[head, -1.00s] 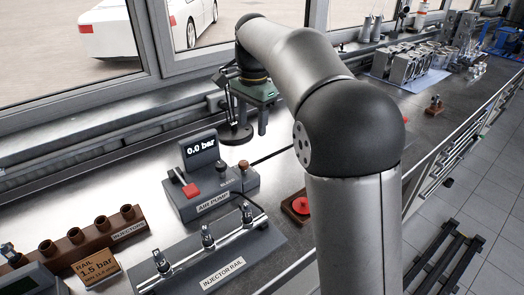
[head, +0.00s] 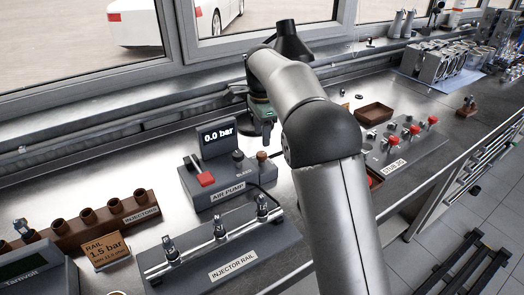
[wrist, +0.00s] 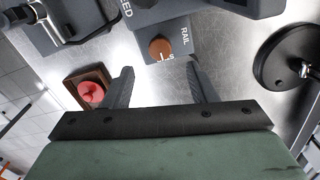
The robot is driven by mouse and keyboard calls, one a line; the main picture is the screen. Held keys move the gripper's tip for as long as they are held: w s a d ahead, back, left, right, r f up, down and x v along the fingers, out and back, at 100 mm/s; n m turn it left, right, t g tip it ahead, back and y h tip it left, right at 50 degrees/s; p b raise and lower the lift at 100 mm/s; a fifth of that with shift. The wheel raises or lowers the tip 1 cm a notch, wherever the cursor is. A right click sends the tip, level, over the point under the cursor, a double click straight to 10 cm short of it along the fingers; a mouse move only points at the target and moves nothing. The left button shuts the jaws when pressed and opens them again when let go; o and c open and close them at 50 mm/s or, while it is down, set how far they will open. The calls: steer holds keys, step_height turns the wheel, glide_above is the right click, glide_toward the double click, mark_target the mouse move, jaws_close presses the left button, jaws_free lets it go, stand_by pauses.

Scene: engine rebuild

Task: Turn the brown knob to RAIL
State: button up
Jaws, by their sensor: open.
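The brown knob (head: 262,156) stands at the right end of the grey air pump (head: 225,190), whose display reads 0.0 bar. In the wrist view the knob (wrist: 160,49) is round, with a short white mark on its lower part. The RAIL label (wrist: 185,36) is beside it on the right; another label below it is partly hidden. My gripper (wrist: 158,75) is open and empty. Its two fingers point toward the knob, with the knob roughly between and beyond their tips; I see no contact. In the head view the fingertips are hard to make out.
The injector rail (head: 215,245) lies in front of the pump. The rail card (head: 105,248) reads 1.5 bar. A wooden tray with a red part (wrist: 90,92) and a round black base (wrist: 288,58) flank the gripper. A panel with red knobs (head: 405,140) stands right.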

mark_target(262, 153)
step_height(262, 153, down, 7)
steer(key=shift+r, duration=0.1)
stand_by(0.3)
steer(key=c, duration=1)
